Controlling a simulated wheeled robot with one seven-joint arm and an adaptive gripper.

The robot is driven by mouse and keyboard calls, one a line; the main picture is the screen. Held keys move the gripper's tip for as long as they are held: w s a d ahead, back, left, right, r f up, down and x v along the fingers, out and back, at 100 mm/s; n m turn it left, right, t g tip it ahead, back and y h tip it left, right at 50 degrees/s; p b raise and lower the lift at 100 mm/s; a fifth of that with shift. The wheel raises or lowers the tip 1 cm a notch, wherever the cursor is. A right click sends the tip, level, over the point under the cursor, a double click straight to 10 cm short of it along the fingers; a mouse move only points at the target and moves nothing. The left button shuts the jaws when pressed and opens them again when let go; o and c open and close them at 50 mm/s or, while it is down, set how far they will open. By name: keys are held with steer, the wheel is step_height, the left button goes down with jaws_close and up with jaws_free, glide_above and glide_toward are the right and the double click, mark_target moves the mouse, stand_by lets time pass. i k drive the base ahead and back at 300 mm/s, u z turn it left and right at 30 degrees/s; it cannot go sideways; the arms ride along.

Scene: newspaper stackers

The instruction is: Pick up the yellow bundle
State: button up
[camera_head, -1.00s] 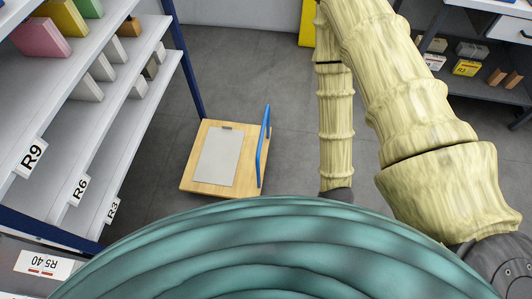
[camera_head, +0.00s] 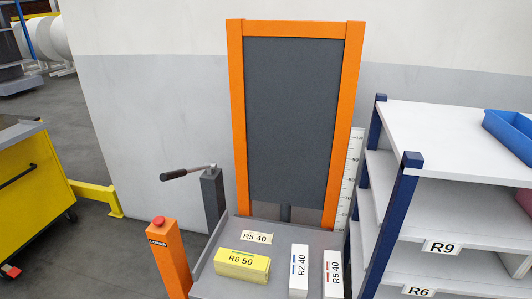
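The yellow bundle (camera_head: 242,264) is a box-shaped block with the print "R6 50" on it. It lies on a grey table (camera_head: 211,249) at the bottom centre of the head view. A flat label "R5 40" (camera_head: 257,237) is just behind it on the same surface. Two white bundles stand to its right, one marked "R2 40" (camera_head: 299,272) and one marked "R5 40" (camera_head: 333,275). The yellow bundle is apart from them. My gripper is not in view.
An orange-framed dark panel (camera_head: 295,120) rises behind the table. A lever handle (camera_head: 188,172) and an orange post with a red button (camera_head: 167,255) stand at its left. A shelf rack (camera_head: 450,130) with a blue tray (camera_head: 512,130) is close on the right. A yellow cart (camera_head: 30,190) stands far left.

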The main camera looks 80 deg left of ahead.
mark_target(252, 268)
steer(key=k, duration=0.75)
steer(key=z, duration=1.45)
steer(key=i, duration=1.45)
steer(key=u, duration=4.55)
steer(key=i, duration=1)
steer(key=z, duration=0.05)
